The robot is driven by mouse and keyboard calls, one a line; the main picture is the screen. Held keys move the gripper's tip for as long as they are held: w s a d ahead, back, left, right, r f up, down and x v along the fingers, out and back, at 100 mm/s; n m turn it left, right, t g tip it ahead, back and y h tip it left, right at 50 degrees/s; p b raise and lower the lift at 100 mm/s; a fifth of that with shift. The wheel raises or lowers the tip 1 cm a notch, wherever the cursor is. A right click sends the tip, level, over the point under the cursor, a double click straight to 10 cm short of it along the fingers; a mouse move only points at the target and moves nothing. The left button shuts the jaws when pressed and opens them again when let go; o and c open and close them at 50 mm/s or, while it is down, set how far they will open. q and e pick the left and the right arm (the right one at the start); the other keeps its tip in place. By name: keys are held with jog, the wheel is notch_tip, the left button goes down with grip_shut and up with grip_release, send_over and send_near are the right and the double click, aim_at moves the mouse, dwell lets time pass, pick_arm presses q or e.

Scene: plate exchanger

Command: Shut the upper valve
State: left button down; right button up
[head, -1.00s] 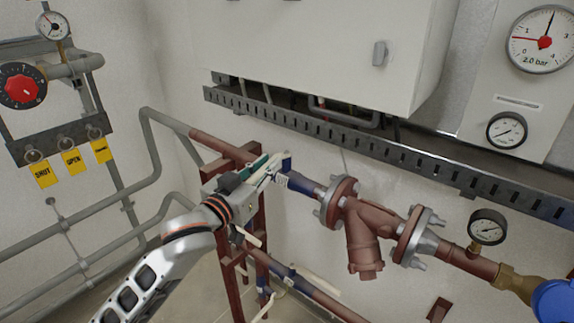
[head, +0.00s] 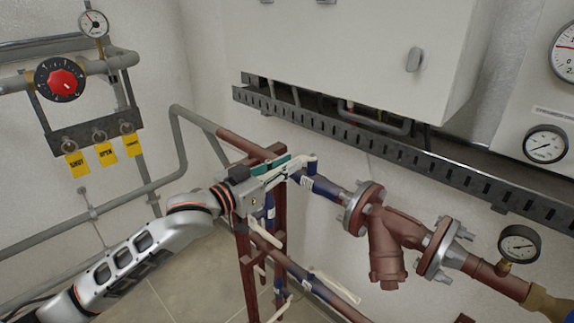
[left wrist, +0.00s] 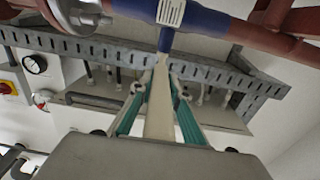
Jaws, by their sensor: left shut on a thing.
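The upper valve (head: 323,188) has a blue body on the red-brown upper pipe, left of the flanged strainer. It also shows at the top of the left wrist view (left wrist: 195,18), with a blue stem below it. Its cream lever (left wrist: 160,105) runs from the stem down between my green-padded fingers. My left gripper (head: 290,168) is shut on this lever, beside the upper pipe; the fingers also flank the lever in the left wrist view (left wrist: 157,100). The gripper hides most of the lever in the head view. My right gripper is not in view.
A lower blue valve (head: 313,285) with a cream lever sits on the pipe below. The red-brown strainer (head: 388,245) is at right. A slotted cable tray (head: 370,145) and a white cabinet (head: 350,50) are above. Grey pipes and a tag rack (head: 98,134) are at left.

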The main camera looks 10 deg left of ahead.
pick_arm(q)
jog(key=c, duration=2)
grip_release()
jog(key=shift+w+a+r, duration=0.15)
jog(key=shift+r, duration=0.05)
jog(key=shift+o, duration=0.5)
jog(key=shift+f, duration=0.1)
jog(key=shift+s+a+f, duration=0.15)
jog(key=shift+s+a, duration=0.05)
jog(key=shift+s, duration=0.25)
jog(key=v, duration=1.1)
